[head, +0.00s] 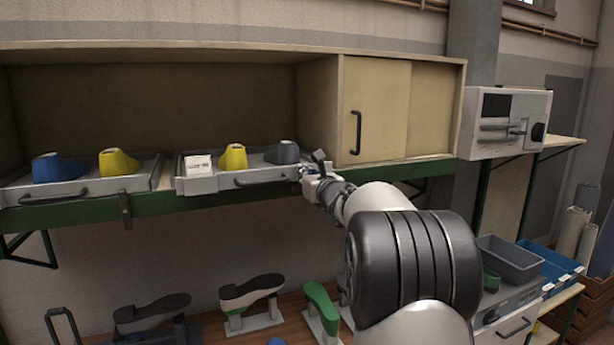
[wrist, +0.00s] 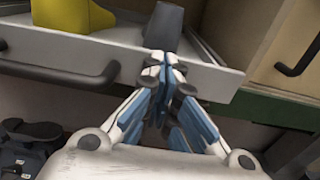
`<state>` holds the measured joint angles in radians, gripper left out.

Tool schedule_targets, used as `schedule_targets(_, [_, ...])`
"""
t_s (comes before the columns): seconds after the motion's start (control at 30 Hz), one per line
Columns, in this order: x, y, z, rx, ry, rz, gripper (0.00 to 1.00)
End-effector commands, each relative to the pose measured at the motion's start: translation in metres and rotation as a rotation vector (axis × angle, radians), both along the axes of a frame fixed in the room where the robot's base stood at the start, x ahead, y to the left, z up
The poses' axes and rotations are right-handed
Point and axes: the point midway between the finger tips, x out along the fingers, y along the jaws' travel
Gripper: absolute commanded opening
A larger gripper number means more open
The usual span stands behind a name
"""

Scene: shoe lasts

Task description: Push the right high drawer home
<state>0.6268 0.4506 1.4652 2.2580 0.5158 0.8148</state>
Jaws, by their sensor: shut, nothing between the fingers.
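The right high drawer (head: 221,183) is a shallow light-grey tray pulled out from the shelf, with a dark bar handle. It holds a white card or box (head: 198,166), a yellow last (head: 233,157) and a grey last (head: 285,152). My gripper (head: 308,174) is at the right end of the drawer front. In the wrist view the closed fingertips (wrist: 166,62) overlap the drawer front (wrist: 210,75), to the right of its handle (wrist: 60,72). I cannot tell if they touch it. The fingers hold nothing.
The left high drawer (head: 143,183) also sticks out, with blue and yellow lasts in it. A cabinet with a sliding door and handle (head: 356,132) stands right of my gripper. Shoe forms (head: 252,290) stand on the lower bench. Grey and blue bins (head: 510,257) are at lower right.

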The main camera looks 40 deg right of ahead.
Motion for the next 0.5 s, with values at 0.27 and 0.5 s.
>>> schedule_targets(0.27, [0.001, 0.0, 0.0, 0.0, 0.0, 0.0, 0.0])
schedule_targets(0.5, [0.014, -0.003, 0.001, 0.0, 0.001, 0.0, 0.0])
